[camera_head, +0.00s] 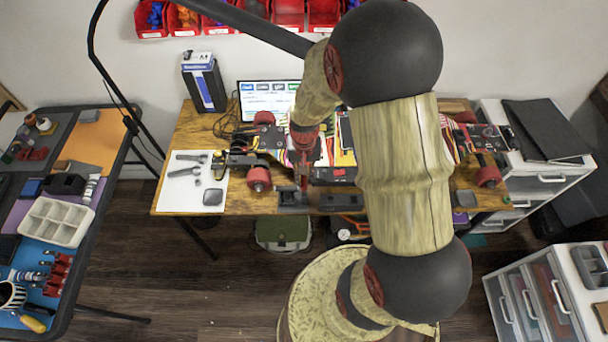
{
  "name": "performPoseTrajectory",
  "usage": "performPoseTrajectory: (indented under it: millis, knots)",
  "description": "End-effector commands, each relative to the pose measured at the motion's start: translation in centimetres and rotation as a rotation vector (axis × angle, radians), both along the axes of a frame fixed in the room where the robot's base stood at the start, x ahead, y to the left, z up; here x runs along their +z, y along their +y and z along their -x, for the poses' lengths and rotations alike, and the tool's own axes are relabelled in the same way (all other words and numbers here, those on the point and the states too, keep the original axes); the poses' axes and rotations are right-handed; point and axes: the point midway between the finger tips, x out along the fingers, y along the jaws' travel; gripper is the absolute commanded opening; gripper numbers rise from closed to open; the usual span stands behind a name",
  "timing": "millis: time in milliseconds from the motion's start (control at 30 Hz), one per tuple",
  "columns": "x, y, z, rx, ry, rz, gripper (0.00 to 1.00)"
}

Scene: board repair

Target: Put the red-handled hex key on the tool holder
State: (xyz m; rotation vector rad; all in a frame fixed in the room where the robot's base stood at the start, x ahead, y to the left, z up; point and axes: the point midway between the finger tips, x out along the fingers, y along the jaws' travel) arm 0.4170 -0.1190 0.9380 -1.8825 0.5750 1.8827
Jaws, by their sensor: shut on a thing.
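My gripper (303,178) points down over the front edge of the wooden desk. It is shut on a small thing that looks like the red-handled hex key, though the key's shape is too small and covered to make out. Right below the gripper is a dark grey block (292,198), which looks like the tool holder. I cannot tell whether the held thing touches the block or is just above it.
On the wooden desk (180,138), a long board with red wheels (259,178) lies behind the gripper. A white sheet with grey tools (195,180) lies to the left. My arm covers the desk's right middle. A laptop (265,100) stands behind. A side table with trays (55,222) is far left.

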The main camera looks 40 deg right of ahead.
Motion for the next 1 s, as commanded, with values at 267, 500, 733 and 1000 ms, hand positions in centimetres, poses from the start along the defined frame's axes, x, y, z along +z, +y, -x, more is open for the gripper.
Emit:
performPoseTrajectory:
  millis: [267, 500, 733, 1000]
  knots:
    - [-0.08, -0.01, -0.01, 0.0, 0.0, 0.0, 0.0]
    - [-0.4, -0.01, -0.01, 0.0, 0.0, 0.0, 0.0]
    - [-0.33, -0.01, -0.01, 0.0, 0.0, 0.0, 0.0]
    - [-0.33, -0.01, -0.01, 0.0, 0.0, 0.0, 0.26]
